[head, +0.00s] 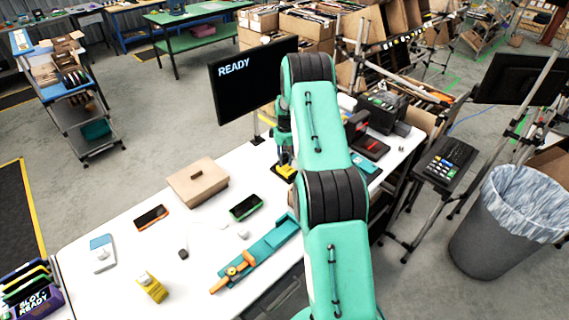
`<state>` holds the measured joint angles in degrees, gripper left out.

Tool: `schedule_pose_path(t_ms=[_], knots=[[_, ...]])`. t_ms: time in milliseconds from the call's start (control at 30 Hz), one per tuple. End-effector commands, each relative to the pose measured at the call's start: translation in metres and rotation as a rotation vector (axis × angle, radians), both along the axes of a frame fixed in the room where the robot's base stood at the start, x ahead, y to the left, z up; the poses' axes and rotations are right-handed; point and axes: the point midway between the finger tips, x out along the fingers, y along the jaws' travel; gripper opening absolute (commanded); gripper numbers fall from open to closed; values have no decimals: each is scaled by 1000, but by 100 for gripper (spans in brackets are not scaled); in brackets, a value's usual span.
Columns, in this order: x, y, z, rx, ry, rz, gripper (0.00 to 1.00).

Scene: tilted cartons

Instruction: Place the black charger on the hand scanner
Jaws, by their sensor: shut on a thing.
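My gripper (284,157) is at the right part of the white table, left of my arm, low near the monitor's foot. My arm hides much of it. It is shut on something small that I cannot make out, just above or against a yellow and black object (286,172). A small dark block (183,253), which looks like a black charger, lies on the table at the front left. I cannot be sure of either identity.
On the table (110,290) are a brown box (197,182), phones (151,217) (245,207), a white block (243,235), a yellow item (152,287) and a white-blue device (102,253). A monitor (253,80) stands behind. A bin (508,222) is right.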

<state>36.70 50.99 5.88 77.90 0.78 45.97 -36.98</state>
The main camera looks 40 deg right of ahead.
Motion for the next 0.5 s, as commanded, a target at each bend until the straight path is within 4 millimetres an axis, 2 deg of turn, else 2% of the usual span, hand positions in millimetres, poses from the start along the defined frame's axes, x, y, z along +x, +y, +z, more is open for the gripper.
schedule_pose_path(t_ms=[167,500], knots=[[0,0,-16,0,0,0,2],[0,0,-18,-1,-1,0,2]])
